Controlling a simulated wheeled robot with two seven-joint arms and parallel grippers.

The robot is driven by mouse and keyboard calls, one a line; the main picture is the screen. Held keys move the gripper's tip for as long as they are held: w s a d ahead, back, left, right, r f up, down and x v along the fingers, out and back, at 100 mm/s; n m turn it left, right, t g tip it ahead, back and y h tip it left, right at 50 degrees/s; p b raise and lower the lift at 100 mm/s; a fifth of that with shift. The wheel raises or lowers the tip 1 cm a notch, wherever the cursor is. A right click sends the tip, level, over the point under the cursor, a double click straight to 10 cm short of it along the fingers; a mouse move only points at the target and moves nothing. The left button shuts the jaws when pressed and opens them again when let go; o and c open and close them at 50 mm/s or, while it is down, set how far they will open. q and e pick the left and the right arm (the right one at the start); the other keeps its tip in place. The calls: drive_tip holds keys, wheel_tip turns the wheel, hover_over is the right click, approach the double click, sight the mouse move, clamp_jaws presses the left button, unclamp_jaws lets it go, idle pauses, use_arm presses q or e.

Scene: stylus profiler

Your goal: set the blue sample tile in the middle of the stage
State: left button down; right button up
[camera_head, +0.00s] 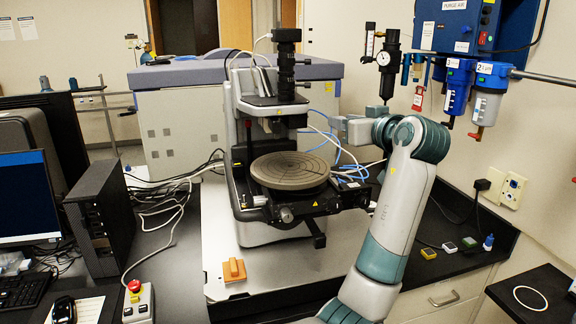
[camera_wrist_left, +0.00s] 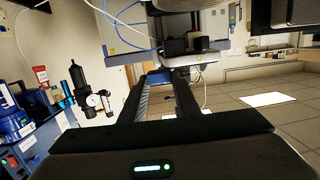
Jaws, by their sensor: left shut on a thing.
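The stage is a dark round grooved disc (camera_head: 290,172) on the profiler (camera_head: 268,110), and its top is bare. My left gripper (camera_head: 340,126) appears above and to the right of the stage in the head view, pointing left. In the left wrist view its two dark fingers (camera_wrist_left: 160,82) are shut on a small blue piece, which looks like the blue sample tile (camera_wrist_left: 158,76). The tile cannot be made out in the head view. My right gripper is not in view.
An orange block (camera_head: 234,270) sits on the pale base plate. A pressure gauge and regulator (camera_head: 388,65) hang behind my arm.

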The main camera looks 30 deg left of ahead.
use_arm(q)
drive_tip(key=p, duration=0.7)
hover_over(295, 171)
wheel_tip(295, 171, down, 7)
drive_tip(key=shift+r, duration=0.2)
drive_tip(key=shift+a+f, duration=0.1)
drive_tip(key=shift+f, duration=0.05)
